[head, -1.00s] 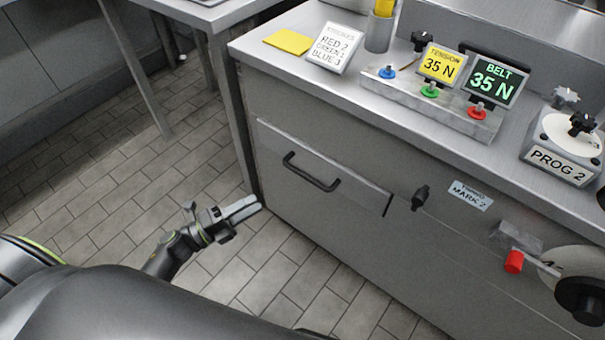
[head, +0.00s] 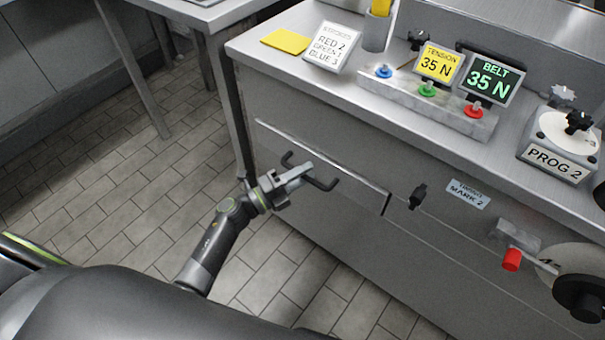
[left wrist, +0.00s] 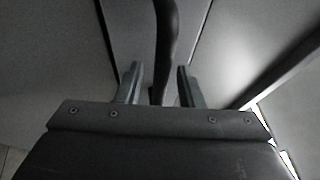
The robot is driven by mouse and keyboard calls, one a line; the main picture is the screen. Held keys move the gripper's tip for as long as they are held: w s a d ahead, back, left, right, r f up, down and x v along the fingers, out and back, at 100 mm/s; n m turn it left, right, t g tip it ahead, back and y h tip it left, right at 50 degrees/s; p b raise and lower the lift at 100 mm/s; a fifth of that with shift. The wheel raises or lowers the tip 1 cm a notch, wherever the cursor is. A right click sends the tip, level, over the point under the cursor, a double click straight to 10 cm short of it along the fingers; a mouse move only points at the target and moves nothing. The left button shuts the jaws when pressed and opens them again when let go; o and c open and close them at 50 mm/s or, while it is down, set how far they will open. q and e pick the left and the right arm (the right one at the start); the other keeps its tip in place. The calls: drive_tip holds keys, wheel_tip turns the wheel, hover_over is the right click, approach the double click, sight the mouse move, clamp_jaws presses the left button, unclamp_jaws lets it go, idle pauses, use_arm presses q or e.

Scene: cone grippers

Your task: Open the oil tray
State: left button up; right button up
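In the left wrist view, the dark handle (left wrist: 167,45) runs between the two fingers (left wrist: 157,84). The fingers are apart, with a gap on each side of the bar. My right gripper is not in view.
A table leg (head: 228,95) stands left of the cabinet. The tiled floor (head: 110,190) in front is clear.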

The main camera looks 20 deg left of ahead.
use_arm(q)
clamp_jaws()
idle(0.3)
